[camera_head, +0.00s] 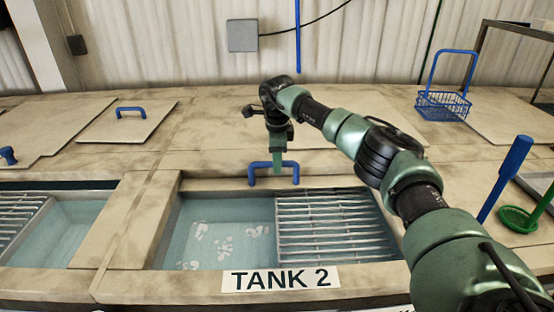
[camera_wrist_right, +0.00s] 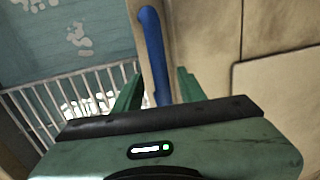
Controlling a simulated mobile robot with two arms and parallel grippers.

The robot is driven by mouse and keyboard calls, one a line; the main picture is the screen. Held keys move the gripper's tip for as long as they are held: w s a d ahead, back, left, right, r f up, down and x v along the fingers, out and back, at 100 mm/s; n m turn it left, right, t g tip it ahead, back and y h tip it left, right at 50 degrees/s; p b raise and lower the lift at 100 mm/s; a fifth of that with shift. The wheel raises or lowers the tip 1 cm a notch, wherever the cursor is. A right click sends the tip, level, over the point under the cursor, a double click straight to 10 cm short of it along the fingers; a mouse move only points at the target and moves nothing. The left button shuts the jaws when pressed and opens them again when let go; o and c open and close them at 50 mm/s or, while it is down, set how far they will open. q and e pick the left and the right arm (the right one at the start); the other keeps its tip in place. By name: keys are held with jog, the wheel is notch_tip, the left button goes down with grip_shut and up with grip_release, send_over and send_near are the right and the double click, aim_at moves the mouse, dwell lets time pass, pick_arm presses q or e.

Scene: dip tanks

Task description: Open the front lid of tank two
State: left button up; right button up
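Tank two, marked by the TANK 2 label (camera_head: 281,278), has an uncovered front opening with pale blue water (camera_head: 205,235) and a metal grate (camera_head: 335,225) on its right side. A blue handle (camera_head: 262,167) stands at the far edge of that opening, on the beige front lid, which lies back from the water. My right gripper (camera_head: 284,172) is at this handle. In the right wrist view the handle (camera_wrist_right: 153,50) runs between the two green fingers (camera_wrist_right: 160,92), with narrow gaps beside it, so the gripper looks open around it. My left gripper is out of view.
Another tank opening (camera_head: 65,230) with a grate lies to the left. A closed lid with a blue handle (camera_head: 131,110) sits behind it. A blue wire basket (camera_head: 442,104) and a green strainer (camera_head: 520,220) are at the right. A blue rod (camera_head: 507,175) stands near the strainer.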

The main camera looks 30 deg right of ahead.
jog(key=shift+r, duration=0.35)
notch_tip(320, 180, up, 7)
jog(key=s+b, duration=0.1)
jog(key=b, duration=0.1)
jog(key=shift+s+a, duration=0.15)
jog(key=shift+a, duration=0.25)
